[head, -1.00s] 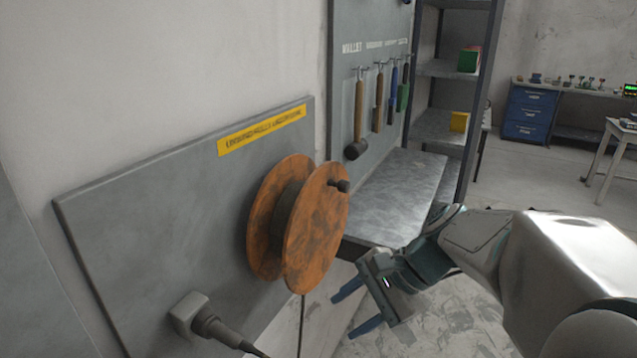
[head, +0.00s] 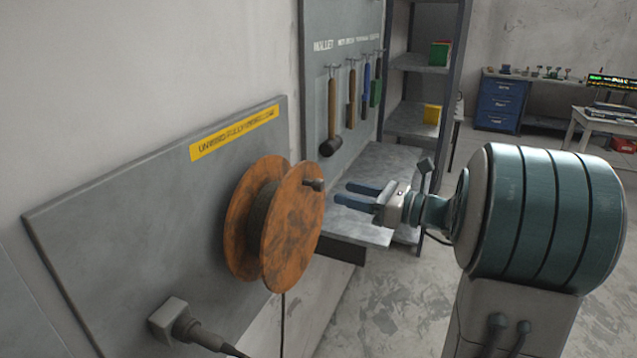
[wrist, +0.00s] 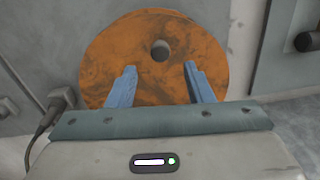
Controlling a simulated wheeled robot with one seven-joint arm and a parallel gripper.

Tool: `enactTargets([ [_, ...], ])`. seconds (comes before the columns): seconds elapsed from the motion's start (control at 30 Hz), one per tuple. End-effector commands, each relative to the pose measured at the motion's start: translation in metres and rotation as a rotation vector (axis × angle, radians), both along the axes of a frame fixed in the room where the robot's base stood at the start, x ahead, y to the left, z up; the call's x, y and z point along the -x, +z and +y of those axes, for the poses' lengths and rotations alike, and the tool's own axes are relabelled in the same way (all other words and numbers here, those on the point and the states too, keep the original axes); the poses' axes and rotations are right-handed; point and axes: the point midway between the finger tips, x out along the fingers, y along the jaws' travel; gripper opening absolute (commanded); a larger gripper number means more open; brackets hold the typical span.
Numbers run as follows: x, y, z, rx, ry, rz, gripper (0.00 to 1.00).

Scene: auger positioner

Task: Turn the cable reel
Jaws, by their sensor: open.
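The cable reel (head: 292,228) has two orange-brown round discs with a dark core between them, mounted on a grey wall panel (head: 130,240). A small dark knob (head: 315,184) sticks out from the upper right of its front disc. My gripper (head: 345,193) is open and empty, just right of the reel, its two blue fingers pointing toward the disc. In the wrist view the reel (wrist: 120,60) faces me, with the round knob (wrist: 160,50) a little above and between the open fingers (wrist: 158,80). The fingers do not hold the knob.
A plug with a cable (head: 180,322) sits low on the panel, and a thin cable (head: 283,315) hangs below the reel. Shelves (head: 420,63) stand further back. Open floor lies to the lower right.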

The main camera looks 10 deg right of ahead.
Motion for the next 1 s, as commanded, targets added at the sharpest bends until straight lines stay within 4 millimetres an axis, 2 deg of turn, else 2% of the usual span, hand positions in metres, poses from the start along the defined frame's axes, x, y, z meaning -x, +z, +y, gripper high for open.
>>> enactTargets([
  [0.1, -0.016, 0.002, 0.022, 0.000, 0.004, 0.000, 0.47],
  [0.33, -0.040, 0.001, 0.051, 0.001, 0.002, 0.000, 0.47],
  [0.53, -0.049, 0.000, 0.061, 0.001, 0.000, 0.000, 0.47],
  [0.8, -0.050, 0.000, 0.062, 0.002, 0.000, -0.001, 0.47],
  [0.87, -0.049, 0.000, 0.062, 0.002, 0.000, -0.001, 0.33],
  [0.97, -0.049, 0.000, 0.061, 0.002, 0.000, -0.001, 0.05],
  [1.0, -0.049, 0.000, 0.061, 0.002, 0.000, -0.001, 0.00],
])
